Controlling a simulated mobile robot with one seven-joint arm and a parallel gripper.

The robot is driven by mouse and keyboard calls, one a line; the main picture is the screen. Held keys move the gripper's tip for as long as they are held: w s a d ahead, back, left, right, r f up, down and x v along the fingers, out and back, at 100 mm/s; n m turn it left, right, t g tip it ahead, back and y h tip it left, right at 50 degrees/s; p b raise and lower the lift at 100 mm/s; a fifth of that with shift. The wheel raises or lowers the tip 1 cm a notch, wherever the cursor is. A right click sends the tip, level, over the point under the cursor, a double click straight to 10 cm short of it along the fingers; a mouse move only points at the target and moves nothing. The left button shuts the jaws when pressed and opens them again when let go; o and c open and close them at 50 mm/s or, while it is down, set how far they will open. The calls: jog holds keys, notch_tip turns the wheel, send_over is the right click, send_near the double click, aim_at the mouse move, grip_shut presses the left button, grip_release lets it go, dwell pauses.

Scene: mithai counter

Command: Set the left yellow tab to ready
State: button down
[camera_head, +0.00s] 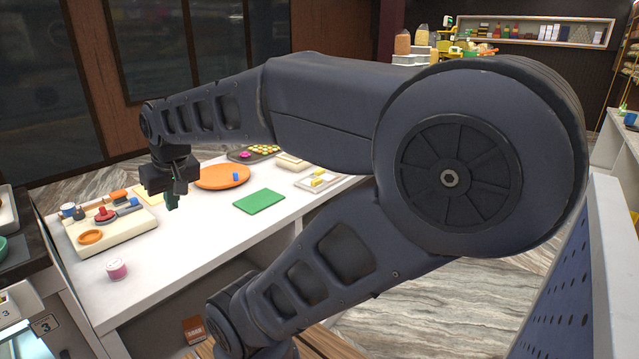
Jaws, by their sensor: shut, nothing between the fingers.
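A small pale board (333,181) lies on the white counter, right of the green mat. It bears small yellow pieces (318,181), which may include the left yellow tab. They are too small to tell apart or to read a setting. My gripper (171,204) points down over the left half of the counter, well to the left of that board. It is shut and empty. My arm crosses the middle of the view and may hide part of the counter behind it.
A green mat (259,201) and an orange round tray (221,184) lie between my gripper and the pale board. A cream board (130,236) with several small items is at left, a pink cylinder (117,269) in front. A dark tray (240,155) with yellow sweets stands behind.

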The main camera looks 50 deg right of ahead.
jog(key=w+d+f+m+g+y, duration=0.1)
jog(key=w+d+f+m+y, duration=0.15)
jog(key=w+d+m, duration=0.35)
jog(key=w+d+f+m+g+y, duration=0.1)
jog(key=w+d+m+y, duration=0.3)
jog(key=w+d+m, duration=0.2)
jog(key=w+d+f+m+t+y, duration=0.1)
jog(key=w+d+f+m+t, duration=0.2)
jog(key=d, duration=0.7)
jog(key=d+f+m+t+y, duration=0.2)
jog(key=d+m, duration=0.3)
jog(key=d, duration=0.4)
jog(key=m+t+h, duration=1)
jog(key=m+t, duration=0.1)
jog(key=m, duration=0.5)
send_near(319, 182)
jog(key=s, duration=0.7)
jog(key=shift+s+d+r+y, duration=0.1)
jog(key=shift+d+r+y, duration=0.05)
jog(key=shift+y, duration=0.1)
jog(key=w, duration=1.4)
